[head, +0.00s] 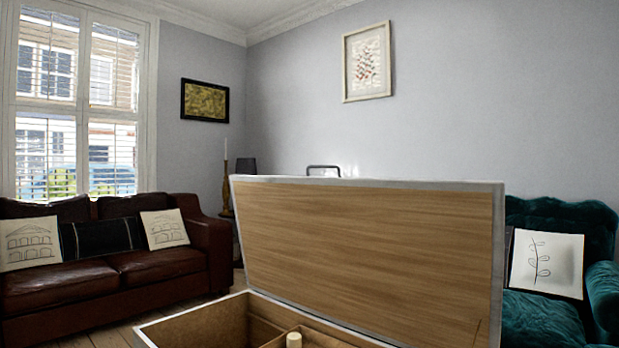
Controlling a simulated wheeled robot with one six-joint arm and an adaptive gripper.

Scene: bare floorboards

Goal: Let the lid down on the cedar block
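The lid (365,250) of a box stands raised and leaning back, its wood-grained inner face toward me and a pale grey edge around it. Below it is the open box (190,317), with brown inner walls and dividers; its near part is cut off by the bottom of the picture. A pale, rounded upright piece (294,340) shows inside the box by a divider; I cannot tell whether it is the cedar block. No other block shows. My gripper is not in view.
A dark loop handle (323,168) shows above the lid's top edge. A brown leather sofa (100,270) stands at left and a teal armchair (545,315) at right, behind the lid. A little bare floor (105,338) shows left of the box.

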